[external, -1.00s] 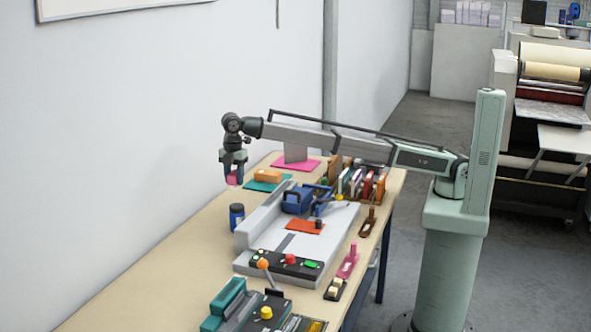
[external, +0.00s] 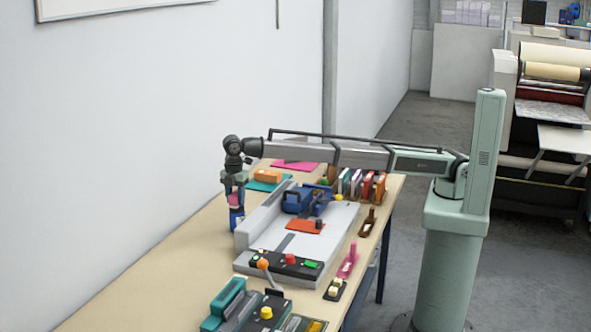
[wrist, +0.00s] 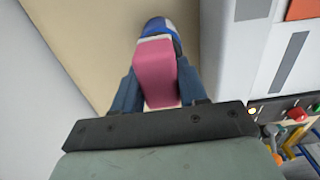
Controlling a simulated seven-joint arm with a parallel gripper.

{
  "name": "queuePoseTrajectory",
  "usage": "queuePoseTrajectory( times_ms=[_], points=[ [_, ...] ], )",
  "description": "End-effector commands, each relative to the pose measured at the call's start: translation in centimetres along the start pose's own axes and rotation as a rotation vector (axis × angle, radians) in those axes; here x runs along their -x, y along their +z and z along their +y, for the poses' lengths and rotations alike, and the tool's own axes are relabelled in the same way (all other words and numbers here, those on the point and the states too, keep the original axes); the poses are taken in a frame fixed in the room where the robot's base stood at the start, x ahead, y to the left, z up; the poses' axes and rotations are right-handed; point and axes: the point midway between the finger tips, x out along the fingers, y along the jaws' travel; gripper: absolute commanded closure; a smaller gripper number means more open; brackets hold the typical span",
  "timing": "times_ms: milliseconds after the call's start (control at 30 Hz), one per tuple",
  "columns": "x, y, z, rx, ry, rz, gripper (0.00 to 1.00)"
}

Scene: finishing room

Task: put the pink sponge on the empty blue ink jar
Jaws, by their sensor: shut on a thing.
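The pink sponge (wrist: 156,72) is held between the two fingers of my gripper (wrist: 159,88) in the wrist view. In the external view my gripper (external: 234,202) points down over the blue ink jar (external: 237,219), with a bit of pink showing between the fingers. The jar stands upright on the table, left of the grey machine. In the wrist view the jar (wrist: 158,26) shows just beyond the sponge, which hides part of it. I cannot tell whether the sponge touches the jar.
The grey machine (external: 247,238) with a raised side stands close to the right of the jar. An orange block on a teal mat (external: 262,186) lies behind. The wooden table (external: 150,275) is clear to the front left.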

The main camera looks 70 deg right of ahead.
Motion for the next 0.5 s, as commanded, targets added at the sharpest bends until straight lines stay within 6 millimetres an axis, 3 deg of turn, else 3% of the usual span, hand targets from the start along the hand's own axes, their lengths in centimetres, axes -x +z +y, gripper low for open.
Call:
queuePoseTrajectory(
  times_ms=[100, 133, 367, 500],
  points=[
    [-0.31, 0.01, -0.01, 0.000, 0.000, 0.000, 0.87],
    [-0.26, 0.00, 0.00, 0.000, 0.000, 0.000, 0.55],
    [-0.25, 0.00, 0.01, 0.000, 0.000, 0.000, 0.33],
    [-0.25, 0.00, 0.00, 0.000, 0.000, 0.000, 0.32]
  ],
)
